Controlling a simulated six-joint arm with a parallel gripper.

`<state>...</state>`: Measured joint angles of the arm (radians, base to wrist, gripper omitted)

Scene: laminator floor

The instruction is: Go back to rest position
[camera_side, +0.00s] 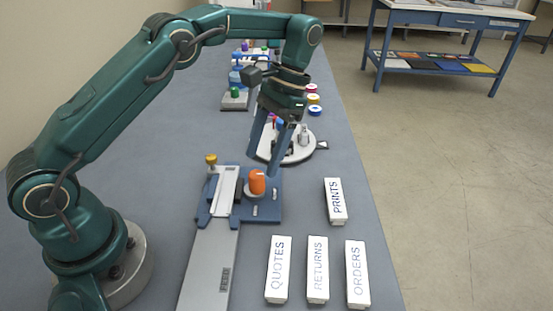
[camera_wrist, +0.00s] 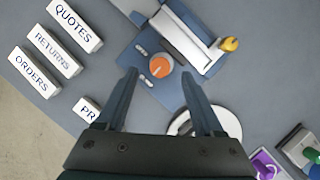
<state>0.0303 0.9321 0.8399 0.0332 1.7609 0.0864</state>
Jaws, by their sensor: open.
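My gripper (camera_side: 264,169) is open and empty. In the side view its blue fingers point down, just above and behind an orange knob (camera_side: 257,182). The knob stands upright on a blue device (camera_side: 222,213) with a white slide and a small yellow knob (camera_side: 211,159). In the wrist view my gripper (camera_wrist: 164,72) shows two spread fingers, and the orange knob (camera_wrist: 160,66) appears between and beyond their tips. I cannot tell the exact gap between the fingers and the knob.
White blocks marked QUOTES (camera_side: 278,270), RETURNS (camera_side: 317,270), ORDERS (camera_side: 357,274) and PRINTS (camera_side: 335,201) lie at the bench's front right. A round white turntable (camera_side: 296,150) is behind my gripper. Colored rolls (camera_side: 313,99) and stamps (camera_side: 235,98) stand farther back. A table (camera_side: 445,18) stands apart.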

